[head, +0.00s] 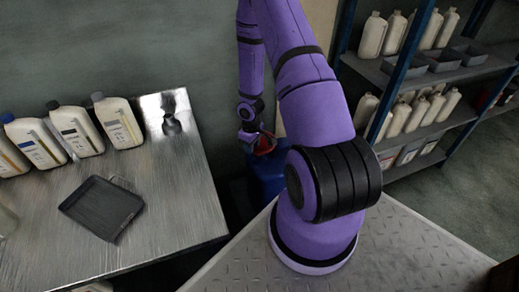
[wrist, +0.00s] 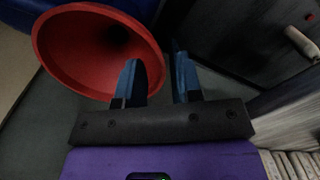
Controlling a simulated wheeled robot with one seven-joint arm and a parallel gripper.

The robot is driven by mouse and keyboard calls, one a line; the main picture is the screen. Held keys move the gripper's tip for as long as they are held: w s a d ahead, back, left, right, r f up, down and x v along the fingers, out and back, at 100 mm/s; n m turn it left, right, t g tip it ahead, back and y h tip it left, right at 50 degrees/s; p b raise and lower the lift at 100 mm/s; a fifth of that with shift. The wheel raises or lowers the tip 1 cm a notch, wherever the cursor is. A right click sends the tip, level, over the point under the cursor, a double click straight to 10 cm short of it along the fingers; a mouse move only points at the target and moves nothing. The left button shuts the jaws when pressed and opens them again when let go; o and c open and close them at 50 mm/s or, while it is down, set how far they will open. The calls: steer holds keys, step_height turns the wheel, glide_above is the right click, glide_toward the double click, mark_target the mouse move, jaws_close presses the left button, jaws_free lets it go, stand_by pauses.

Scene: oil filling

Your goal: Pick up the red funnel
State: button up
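The red funnel (head: 266,145) shows in the head view beside my arm's end, above a blue container, partly hidden by my arm. In the wrist view the funnel (wrist: 75,50) fills the upper left, its wide mouth towards the camera. My gripper (wrist: 156,62) has its two dark blue fingers apart. The left finger overlaps the funnel's mouth, and the right finger is just outside its right rim. The rim edge shows in the gap, with free space beside it. I cannot tell whether a finger touches the funnel. In the head view my gripper (head: 250,134) is small and dark.
The blue container (head: 268,178) stands between the metal table (head: 180,225) and my base. A shelf rack (head: 430,77) with bottles stands at the right.

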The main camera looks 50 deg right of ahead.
steer(key=shift+f, duration=0.7)
jaws_close()
